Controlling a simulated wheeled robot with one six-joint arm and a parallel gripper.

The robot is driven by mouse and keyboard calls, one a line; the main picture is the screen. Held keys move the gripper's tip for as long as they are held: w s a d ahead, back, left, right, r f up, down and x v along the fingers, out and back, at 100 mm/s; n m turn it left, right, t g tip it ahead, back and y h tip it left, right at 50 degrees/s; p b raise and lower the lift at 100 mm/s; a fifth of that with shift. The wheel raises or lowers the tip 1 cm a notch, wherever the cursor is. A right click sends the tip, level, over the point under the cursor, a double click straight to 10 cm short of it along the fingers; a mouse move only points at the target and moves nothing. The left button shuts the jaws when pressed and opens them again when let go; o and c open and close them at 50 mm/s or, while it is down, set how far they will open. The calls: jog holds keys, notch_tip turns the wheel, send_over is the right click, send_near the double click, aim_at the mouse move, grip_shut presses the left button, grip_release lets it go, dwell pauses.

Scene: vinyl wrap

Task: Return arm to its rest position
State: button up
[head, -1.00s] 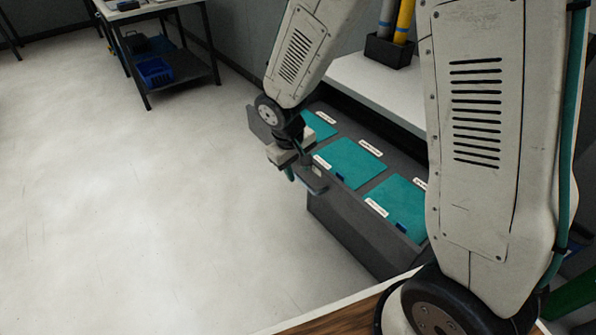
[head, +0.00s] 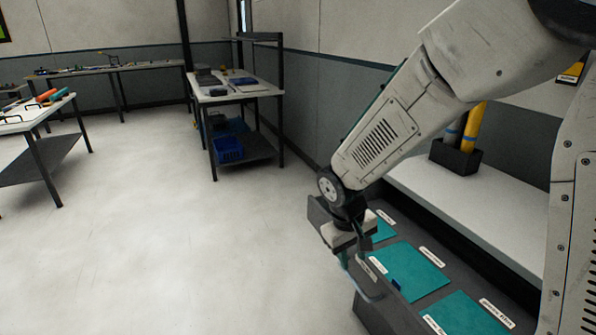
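My arm (head: 385,130) comes in from the upper right and reaches down to the left. My gripper (head: 357,262) points down at the front left edge of an open dark grey drawer (head: 378,312). Its fingers are small and dark here, and I cannot tell whether they are apart or closed. A thin grey bar shows right below the fingertips by the drawer front; whether they touch it is unclear.
The drawer holds teal panels (head: 410,272) with white labels. Above it is a white worktop (head: 470,200) with a dark holder (head: 455,157) of yellow and blue rolls. A workbench (head: 235,92) with a blue bin (head: 228,150) stands behind.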

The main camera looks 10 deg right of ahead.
jog(key=s+d+r+m+y, duration=0.1)
jog(key=s+d+r, duration=0.3)
jog(key=s+r, duration=0.4)
jog(key=s+d+r+m+t+y, duration=0.1)
jog(key=s+d+r, duration=0.3)
jog(key=s+r, duration=0.5)
jog(key=s+m, duration=0.1)
jog(key=s, duration=0.5)
jog(key=shift+s+d+r+m, duration=0.15)
jog(key=shift+s+m, duration=0.05)
jog(key=shift+m, duration=0.2)
